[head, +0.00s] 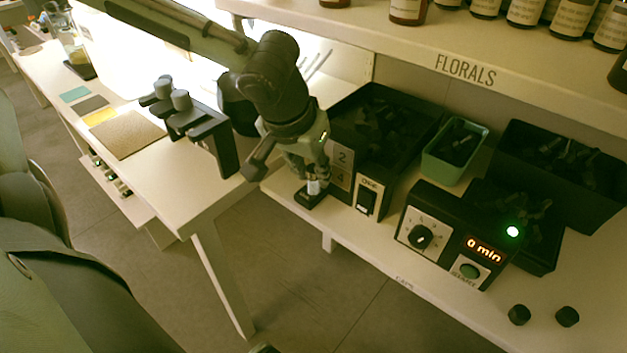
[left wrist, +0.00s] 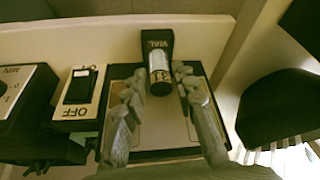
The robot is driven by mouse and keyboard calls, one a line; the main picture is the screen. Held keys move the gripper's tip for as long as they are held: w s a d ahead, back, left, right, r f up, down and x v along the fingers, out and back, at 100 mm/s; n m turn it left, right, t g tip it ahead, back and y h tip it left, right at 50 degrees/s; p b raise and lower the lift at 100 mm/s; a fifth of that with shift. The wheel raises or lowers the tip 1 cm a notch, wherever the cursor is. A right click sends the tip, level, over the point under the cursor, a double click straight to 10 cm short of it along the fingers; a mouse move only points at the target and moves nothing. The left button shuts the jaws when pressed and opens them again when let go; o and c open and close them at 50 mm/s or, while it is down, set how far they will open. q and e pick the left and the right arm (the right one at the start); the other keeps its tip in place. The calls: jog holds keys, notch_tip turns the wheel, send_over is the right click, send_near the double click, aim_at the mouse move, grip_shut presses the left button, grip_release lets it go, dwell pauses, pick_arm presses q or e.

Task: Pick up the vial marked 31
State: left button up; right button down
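A small vial with a white band (head: 313,187) stands in a black holder (head: 309,198) near the front edge of the lower shelf. In the left wrist view the vial (left wrist: 159,66) shows from above, and the holder (left wrist: 157,37) reads "VIAL" upside down. I cannot read a 31 on the vial. My left gripper (head: 311,177) points down over it. In the left wrist view the left gripper's (left wrist: 157,78) fingers are apart, one on each side of the vial, with gaps showing. My right gripper is not in view.
A panel with an OFF switch (head: 367,197) and a timer box (head: 455,236) reading 0 min stand to the right. Black bins (head: 560,160) and a green bin (head: 455,150) sit behind. The FLORALS shelf (head: 545,85) overhangs. Two black caps (head: 567,316) lie at the right. A white table (head: 200,195) is at left.

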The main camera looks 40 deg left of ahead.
pick_arm(q)
jog(key=shift+c, duration=0.4)
grip_shut()
jog(key=shift+r, duration=0.15)
